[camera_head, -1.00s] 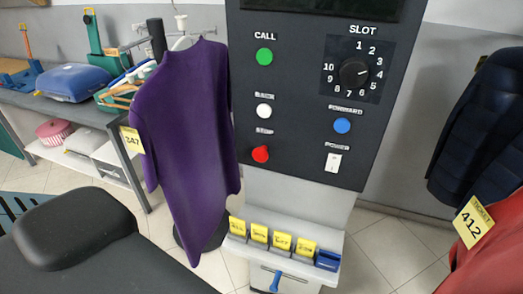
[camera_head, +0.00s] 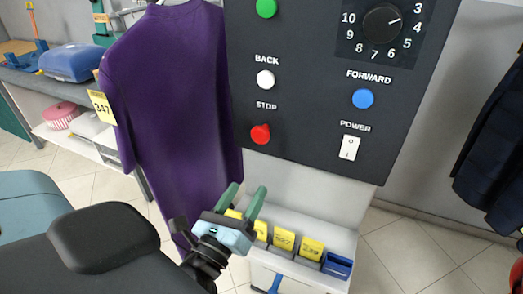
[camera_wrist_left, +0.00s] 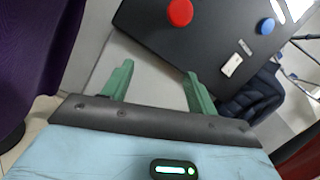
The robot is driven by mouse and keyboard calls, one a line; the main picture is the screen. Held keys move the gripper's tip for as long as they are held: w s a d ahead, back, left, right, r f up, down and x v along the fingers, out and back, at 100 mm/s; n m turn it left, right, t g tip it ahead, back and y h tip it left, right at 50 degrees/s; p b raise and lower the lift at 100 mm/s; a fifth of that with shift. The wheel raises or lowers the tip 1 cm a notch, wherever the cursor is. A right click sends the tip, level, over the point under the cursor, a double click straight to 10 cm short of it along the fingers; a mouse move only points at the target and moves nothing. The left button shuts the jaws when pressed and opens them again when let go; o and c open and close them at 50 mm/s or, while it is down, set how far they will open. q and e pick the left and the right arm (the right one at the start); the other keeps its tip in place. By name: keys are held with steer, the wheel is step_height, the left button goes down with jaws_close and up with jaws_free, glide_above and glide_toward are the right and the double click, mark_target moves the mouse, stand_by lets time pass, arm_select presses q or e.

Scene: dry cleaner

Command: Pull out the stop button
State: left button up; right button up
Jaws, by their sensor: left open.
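The red stop button (camera_head: 261,134) sits at the lower left of the dark control panel (camera_head: 310,120), under the label STOP. In the left wrist view the red button (camera_wrist_left: 180,12) shows at the top, beyond the fingertips and apart from them. My left gripper (camera_head: 243,194) is open and empty, with its green fingers pointing up, below the stop button and in front of the ticket shelf. The fingers also show in the left wrist view (camera_wrist_left: 157,73). My right gripper is not in view.
A purple shirt (camera_head: 170,100) with tag 347 hangs close to the left of the panel. Nearby controls are the white back button (camera_head: 265,80), blue forward button (camera_head: 362,98) and power switch (camera_head: 349,147). Yellow tickets (camera_head: 284,239) stand on the shelf below.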

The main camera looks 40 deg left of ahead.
mark_target(258, 138)
arm_select(q)
steer(key=w+r+m+p, duration=0.1)
steer(key=w+r, duration=0.1)
steer(key=w+a+r+m+t+p, duration=0.1)
steer(key=w+r+m, duration=0.1)
steer(key=r, duration=0.1)
steer(key=w+a+r+m+t+y+p, duration=0.1)
steer(key=w+r, duration=0.1)
steer(key=r, duration=0.1)
steer(key=shift+w+a+r, duration=0.1)
steer(key=shift+w+a, duration=0.05)
steer(key=shift+w, duration=0.35)
